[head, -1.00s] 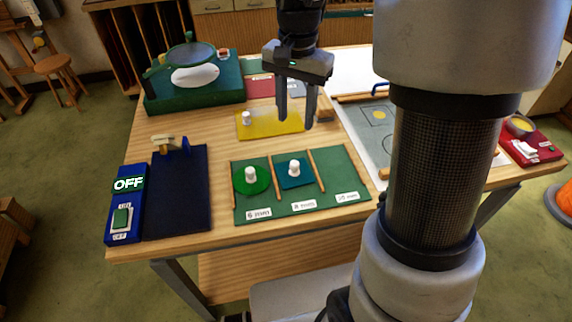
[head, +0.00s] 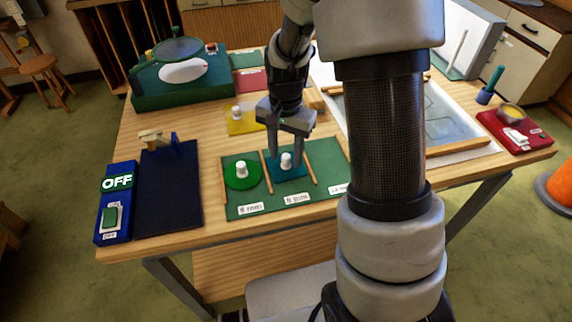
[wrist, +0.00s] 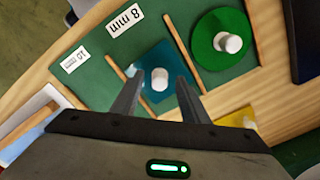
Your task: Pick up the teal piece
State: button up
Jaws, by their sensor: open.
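The teal piece (head: 293,172) is a flat square with a white knob (head: 286,160), lying in the middle section of the green mat (head: 240,208). It also shows in the wrist view (wrist: 150,95), with its knob (wrist: 159,78) between the fingers. My gripper (head: 288,158) is open, with its fingertips on either side of the knob. I cannot tell whether the fingertips touch the teal plate.
A round green piece (head: 241,176) with a white knob lies in the section to the left. Wooden strips (head: 308,165) divide the mat. A yellow sheet (head: 238,126) with a knob lies behind. A dark pad (head: 168,190) and a blue OFF switch box (head: 116,205) are at the left.

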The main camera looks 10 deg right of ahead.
jog(key=shift+f, duration=0.75)
jog(key=c, duration=1)
